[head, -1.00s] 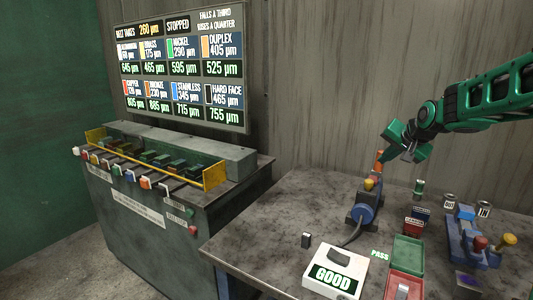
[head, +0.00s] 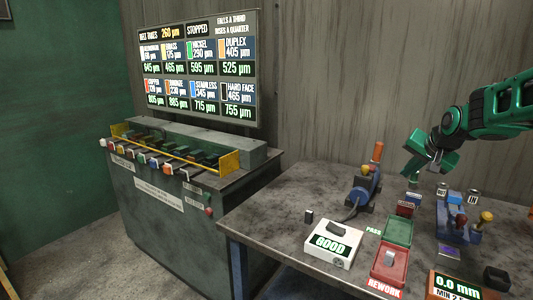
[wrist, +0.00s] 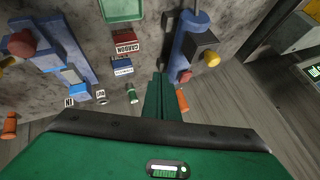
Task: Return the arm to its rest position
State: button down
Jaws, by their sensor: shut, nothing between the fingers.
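My gripper (head: 417,177) is the green end of my arm at the right of the head view, above the back of the table. In the wrist view my gripper (wrist: 161,80) points down at the table with its fingers together and nothing between them. It is apart from the blue device with an orange handle (head: 364,185), which stands to its left in the head view.
A dark cabinet (head: 150,212) stands left under a lit board (head: 195,65). The table's left part is clear.

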jog(key=s+a+f+g, duration=0.1)
jog(key=s+f+g, duration=0.1)
jog(key=s, duration=1.2)
jog(key=s+a+f+n+g, duration=0.1)
jog(key=s+f+g, duration=0.2)
jog(key=s, duration=1.2)
jog(key=s+a+f+n+g, duration=0.1)
jog(key=s+f+g, duration=0.2)
jog(key=s, duration=1.1)
notch_tip(320, 180, down, 2)
jog(key=shift+s+f, duration=0.15)
jog(key=shift+w+f, duration=0.25)
jog(key=shift+w, duration=0.4)
